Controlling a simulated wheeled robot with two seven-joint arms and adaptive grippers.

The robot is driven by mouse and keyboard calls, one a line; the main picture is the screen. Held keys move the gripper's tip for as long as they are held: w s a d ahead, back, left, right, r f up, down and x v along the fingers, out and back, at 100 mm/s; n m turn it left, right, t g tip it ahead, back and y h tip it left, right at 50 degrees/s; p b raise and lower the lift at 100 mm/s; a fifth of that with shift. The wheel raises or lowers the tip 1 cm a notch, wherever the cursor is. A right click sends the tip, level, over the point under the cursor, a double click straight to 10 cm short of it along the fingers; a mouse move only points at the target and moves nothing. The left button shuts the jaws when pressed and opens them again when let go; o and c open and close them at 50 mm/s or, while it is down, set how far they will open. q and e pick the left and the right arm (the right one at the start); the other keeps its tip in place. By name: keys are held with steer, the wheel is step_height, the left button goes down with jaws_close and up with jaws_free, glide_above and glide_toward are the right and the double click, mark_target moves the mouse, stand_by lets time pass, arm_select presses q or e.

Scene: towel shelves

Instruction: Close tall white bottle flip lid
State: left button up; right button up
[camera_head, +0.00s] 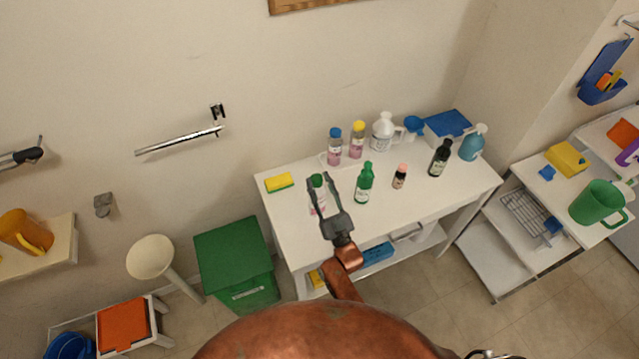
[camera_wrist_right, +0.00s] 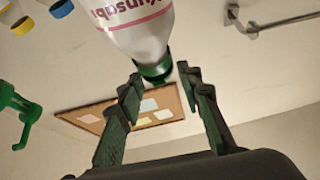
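A white bottle with a green cap (camera_head: 317,181) stands on the white table, toward its left part. In the right wrist view the white bottle (camera_wrist_right: 140,38) appears upside down, with red lettering and its green cap (camera_wrist_right: 155,72) near the fingertips. I cannot tell how the lid sits. My right gripper (camera_head: 323,178) is open, its two fingers on either side of the bottle in the head view. In the wrist view the open right gripper (camera_wrist_right: 160,78) has the cap between or just beyond its fingertips; contact is unclear. My left gripper is not seen.
The white table (camera_head: 425,205) also holds a yellow sponge (camera_head: 279,182), a green bottle (camera_head: 364,182), a small dark bottle (camera_head: 399,177), and several bottles behind. A green bin (camera_head: 235,262) stands left of the table. The table's front left surface is mostly clear.

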steer(key=shift+o, duration=1.3)
steer(key=v, duration=1.2)
steer(key=shift+c, duration=0.4)
